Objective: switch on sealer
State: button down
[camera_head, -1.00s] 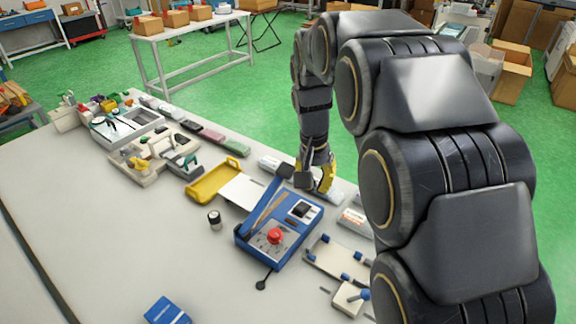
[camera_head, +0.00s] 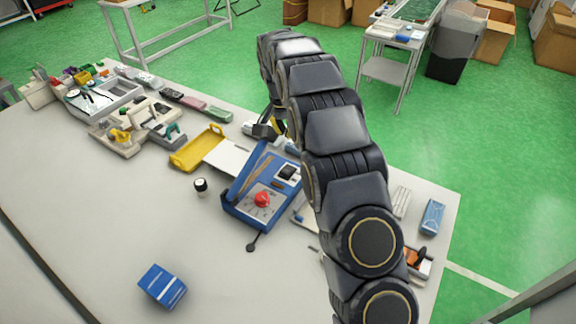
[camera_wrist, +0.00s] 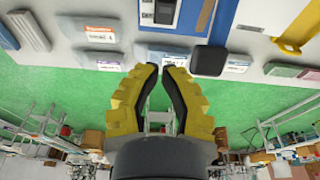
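The sealer appears to be the blue box-like device (camera_head: 238,212) near the table's middle, with a red knob (camera_head: 262,199) on a dial plate and a small dark-and-white panel (camera_head: 287,174) at its far corner. In the wrist view its blue edge (camera_wrist: 190,16) and the panel (camera_wrist: 164,12) show at the top. My gripper (camera_wrist: 161,68) has yellow fingers with dark inner pads. Their tips come almost together with nothing between them. It is apart from the sealer, beyond its far side. In the head view my gripper is mostly hidden behind my arm.
A yellow tray (camera_head: 183,160) and a white sheet lie left of the device. A small black-and-white cylinder (camera_head: 201,186) and a blue box (camera_head: 162,286) stand on the table. In the wrist view, labelled boxes (camera_wrist: 88,30) and a black block (camera_wrist: 208,60) lie near the table edge.

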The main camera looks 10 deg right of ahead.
aim_at(291, 169)
jog(key=f, duration=0.8)
jog(key=w+d+f, duration=0.1)
jog(key=f, duration=0.4)
jog(key=shift+s+a+f, duration=0.1)
jog(key=shift+f, duration=0.25)
jog(key=shift+s+a+f, duration=0.2)
jog(key=shift+s+f, duration=0.05)
jog(key=shift+f, duration=0.25)
jog(key=shift+w+d, duration=0.1)
jog(key=shift+w, duration=0.05)
jog(key=shift+w+d+r, duration=0.25)
jog(key=shift+w+d, duration=0.2)
